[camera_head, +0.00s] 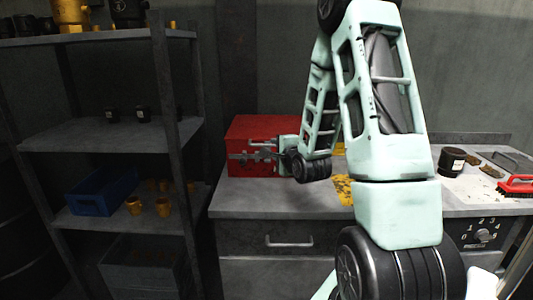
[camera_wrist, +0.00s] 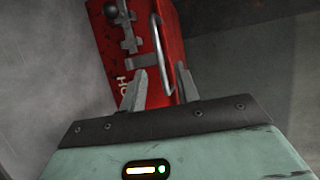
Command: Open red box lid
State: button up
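The red box (camera_head: 254,130) stands on the workbench at the back left, and its lid looks shut. The box also fills the upper middle of the wrist view (camera_wrist: 117,50), tilted, with a metal handle (camera_wrist: 161,55) and grey latch fittings (camera_wrist: 129,37) on its face. My gripper (camera_wrist: 162,72) is open, its two fingers apart and pointing at the box. The handle shows ahead of the gap between the fingertips; I cannot tell whether they touch it. In the head view my gripper (camera_head: 245,157) is in front of the box and partly covers it.
The grey workbench (camera_head: 290,205) carries a dark can (camera_head: 451,161) and a red brush (camera_head: 516,186) on the right. A shelf rack (camera_head: 100,135) with a blue bin (camera_head: 102,192) and yellow parts stands at the left. My arm hides the bench's middle.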

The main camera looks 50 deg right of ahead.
aim_at(269, 145)
jog(key=p+x, duration=0.1)
jog(key=x, duration=0.7)
jog(key=shift+w, duration=0.1)
grip_shut()
